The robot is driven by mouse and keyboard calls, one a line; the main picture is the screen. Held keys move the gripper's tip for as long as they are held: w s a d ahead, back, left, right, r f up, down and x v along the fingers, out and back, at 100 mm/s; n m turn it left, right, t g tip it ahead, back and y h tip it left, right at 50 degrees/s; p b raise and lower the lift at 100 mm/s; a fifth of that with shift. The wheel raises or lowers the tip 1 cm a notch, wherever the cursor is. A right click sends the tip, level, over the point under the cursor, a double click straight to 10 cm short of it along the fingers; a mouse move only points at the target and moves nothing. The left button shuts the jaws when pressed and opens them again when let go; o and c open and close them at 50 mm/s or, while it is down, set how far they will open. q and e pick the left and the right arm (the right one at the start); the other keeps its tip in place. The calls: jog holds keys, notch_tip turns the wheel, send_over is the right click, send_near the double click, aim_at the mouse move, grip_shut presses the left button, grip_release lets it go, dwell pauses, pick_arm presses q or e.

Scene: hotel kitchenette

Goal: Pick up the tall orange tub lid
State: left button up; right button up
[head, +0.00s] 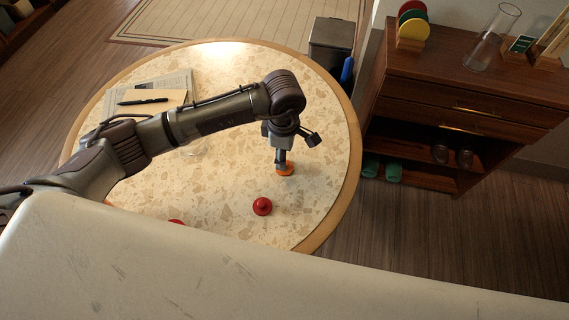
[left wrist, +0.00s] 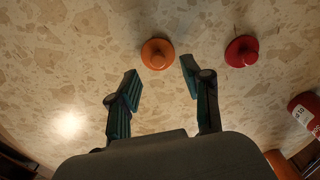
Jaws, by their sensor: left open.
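The orange tub lid (head: 286,171) lies on the round speckled table, with a knob on top. It also shows in the left wrist view (left wrist: 157,54), just beyond the fingertips and between their lines. My left gripper (head: 281,158) points down at the lid, which it partly hides in the head view. In the left wrist view its two teal-padded fingers (left wrist: 160,69) are apart with nothing between them. Whether they touch the lid cannot be told. My right gripper is not in view.
A red knobbed lid (head: 262,206) lies close to the orange one. A red labelled tub (left wrist: 306,112) and an orange object (left wrist: 282,164) show at the right of the wrist view. A pen (head: 143,101) lies on papers at the table's far left. A wooden cabinet (head: 470,92) stands right.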

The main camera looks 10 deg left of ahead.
pick_arm(q)
notch_tip(320, 180, down, 5)
jog(key=shift+w+r+p, duration=0.1)
jog(key=shift+w+p, duration=0.05)
jog(key=shift+p, duration=0.4)
jog(key=c, duration=0.9)
